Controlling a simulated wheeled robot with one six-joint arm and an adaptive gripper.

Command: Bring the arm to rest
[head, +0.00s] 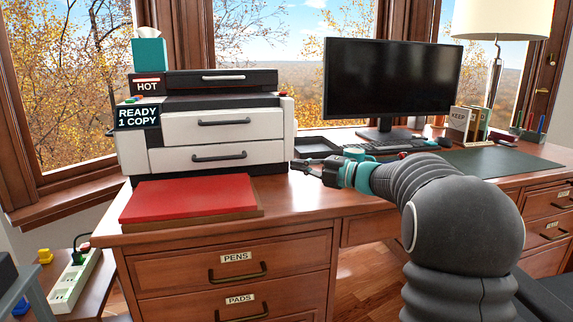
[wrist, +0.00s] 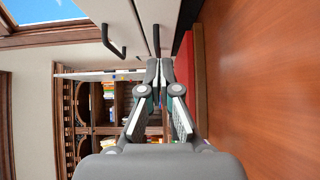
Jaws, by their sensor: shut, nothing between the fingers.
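My gripper (head: 306,168) is at the end of my outstretched grey arm, above the wooden desk and just right of the white printer (head: 215,135). In the wrist view its fingers (wrist: 159,70) meet at the tips, with nothing seen between them. The printer's drawer handles show at the top of the wrist view. The gripper looks apart from the printer, though the gap is hard to judge.
A red pad (head: 190,198) lies on the desk (head: 310,208) in front of the printer. A monitor (head: 388,85), a keyboard and a lamp (head: 500,30) stand behind my arm. A power strip (head: 73,280) lies at lower left. The desk's front middle is clear.

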